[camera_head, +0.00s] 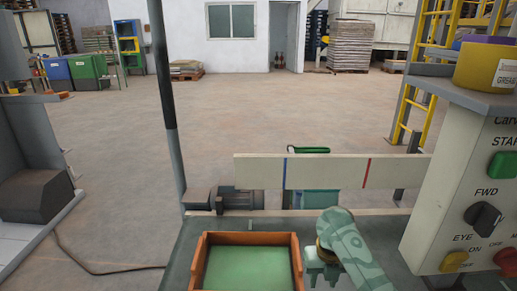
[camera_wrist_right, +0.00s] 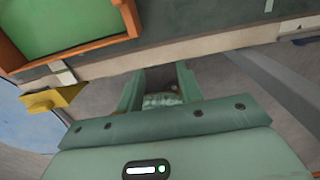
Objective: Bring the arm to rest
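My right arm reaches in from the lower right in the head view. Its pale green gripper (camera_head: 321,276) hangs just right of the orange-rimmed tray (camera_head: 247,238), apart from it. In the right wrist view, the two fingers of this gripper (camera_wrist_right: 158,80) stand apart. I see nothing clearly held between them; a pale patterned patch shows low in the gap, and I cannot tell what it is. The tray's orange rim (camera_wrist_right: 105,43) and green floor show at the upper left there. My left arm and gripper are not in view.
The control panel (camera_head: 470,190) with knobs and buttons stands close on the right, with a yellow tub (camera_head: 484,66) on top. A pale board (camera_head: 330,170) with blue and red marks crosses behind the tray. A dark post (camera_head: 165,90) rises at the left. Open floor (camera_head: 250,105) lies beyond.

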